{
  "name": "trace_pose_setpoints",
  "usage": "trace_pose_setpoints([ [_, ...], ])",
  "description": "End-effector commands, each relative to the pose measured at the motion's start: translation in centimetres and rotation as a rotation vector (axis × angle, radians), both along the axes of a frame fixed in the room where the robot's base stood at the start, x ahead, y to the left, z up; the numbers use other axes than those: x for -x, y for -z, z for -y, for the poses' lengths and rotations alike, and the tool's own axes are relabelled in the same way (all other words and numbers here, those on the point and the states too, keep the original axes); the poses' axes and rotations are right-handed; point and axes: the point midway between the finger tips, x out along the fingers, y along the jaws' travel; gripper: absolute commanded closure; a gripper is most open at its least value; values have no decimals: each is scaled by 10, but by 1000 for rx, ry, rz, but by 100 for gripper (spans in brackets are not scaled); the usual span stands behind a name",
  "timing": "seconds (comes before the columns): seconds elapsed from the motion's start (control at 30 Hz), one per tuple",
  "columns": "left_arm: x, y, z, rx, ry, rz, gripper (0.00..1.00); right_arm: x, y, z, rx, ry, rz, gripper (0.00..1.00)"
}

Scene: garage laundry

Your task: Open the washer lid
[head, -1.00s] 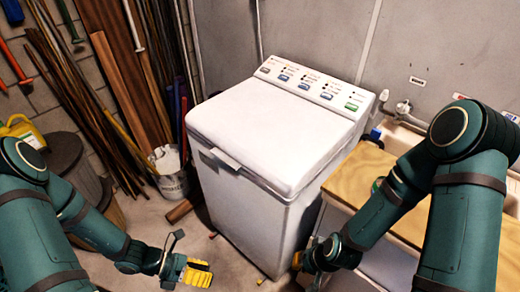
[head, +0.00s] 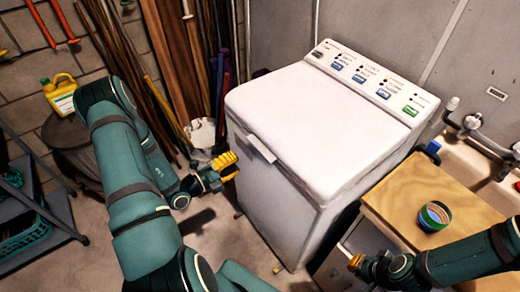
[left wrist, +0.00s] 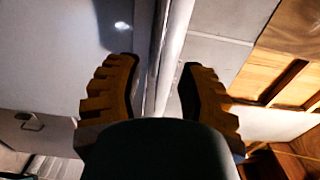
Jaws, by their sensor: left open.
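The white washer (head: 275,205) stands in the middle of the head view. Its lid (head: 315,125) lies flat and closed, with a small handle (head: 262,149) at the front edge. My left gripper (head: 227,167) is just left of the washer's front, near lid height, with the handle to its right. Its yellow fingers are apart and nothing is held; they also show in the left wrist view (left wrist: 158,95), with a pale edge running between them. I cannot tell whether they touch anything. My right gripper (head: 355,263) is low, right of the washer; its jaw opening is unclear.
A wooden counter (head: 405,200) with a striped round bowl (head: 434,216) stands right of the washer, beside a sink (head: 485,160). A yellow jug (head: 61,93) sits on a dark bin (head: 70,135) at left. Long poles lean on the back wall.

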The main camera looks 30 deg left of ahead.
Motion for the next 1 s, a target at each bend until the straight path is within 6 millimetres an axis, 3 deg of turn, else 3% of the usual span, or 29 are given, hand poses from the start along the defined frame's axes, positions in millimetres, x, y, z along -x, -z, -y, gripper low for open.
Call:
trace_pose_setpoints([
  [0.3, -58, 0, 26, -1, 6, 1, 61, 1, 3, 0, 0, -2, -2, 100],
  [0.5, -81, 0, 34, -2, 4, 0, 61, 1, 4, 0, 0, -2, -3, 100],
  [0.97, -90, 0, 38, -1, 2, -1, 61, 2, 5, 0, 0, -2, -3, 100],
  [1.0, -89, 0, 38, -1, 2, -1, 76, 2, 5, 0, 0, -2, -3, 100],
])
